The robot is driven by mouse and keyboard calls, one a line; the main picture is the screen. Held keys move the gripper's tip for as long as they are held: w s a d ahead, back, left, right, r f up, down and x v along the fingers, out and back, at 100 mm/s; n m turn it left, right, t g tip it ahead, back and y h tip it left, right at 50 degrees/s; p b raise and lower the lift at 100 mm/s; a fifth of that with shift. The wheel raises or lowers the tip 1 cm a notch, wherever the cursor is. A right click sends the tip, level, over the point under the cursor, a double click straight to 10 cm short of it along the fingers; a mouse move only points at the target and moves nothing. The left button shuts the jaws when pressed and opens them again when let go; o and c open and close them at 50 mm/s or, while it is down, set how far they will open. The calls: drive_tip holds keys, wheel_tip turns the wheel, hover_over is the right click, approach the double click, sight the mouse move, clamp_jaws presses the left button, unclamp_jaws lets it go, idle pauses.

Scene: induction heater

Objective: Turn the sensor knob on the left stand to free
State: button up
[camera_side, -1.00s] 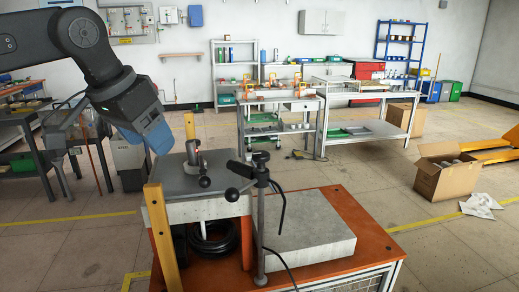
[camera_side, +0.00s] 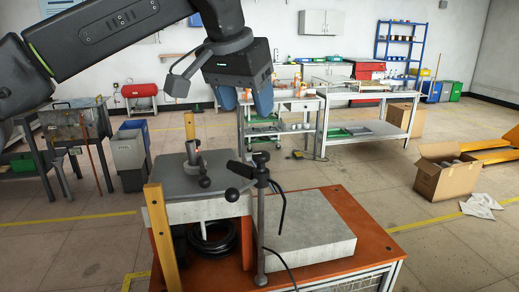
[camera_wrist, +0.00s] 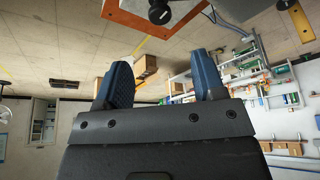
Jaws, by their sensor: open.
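A dark upright stand (camera_side: 261,225) with a clamp rises at the front of the heater unit in the side view. A black ball knob (camera_side: 232,195) sticks out to its left, and a black knob-like part (camera_side: 240,170) joins the clamp higher up. Which of these is the sensor knob, and its setting, I cannot tell. My gripper (camera_side: 246,103) is above and behind the stand, pointing down, apart from everything. Its blue fingers are open and empty; they also show in the wrist view (camera_wrist: 163,78). A black round part (camera_wrist: 159,12) shows at that view's top edge.
The grey heater top (camera_side: 170,182) bears a short metal cylinder (camera_side: 195,157) with another black ball (camera_side: 204,182). A yellow post (camera_side: 158,235) stands at its left front. A grey block (camera_side: 305,238) lies on the orange table (camera_side: 365,222).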

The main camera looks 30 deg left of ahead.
sight(260, 154)
drive_tip(key=x, duration=1.1)
drive_tip(key=shift+w+f, duration=0.15)
drive_tip(key=shift+f, duration=0.05)
drive_tip(key=c, duration=0.9)
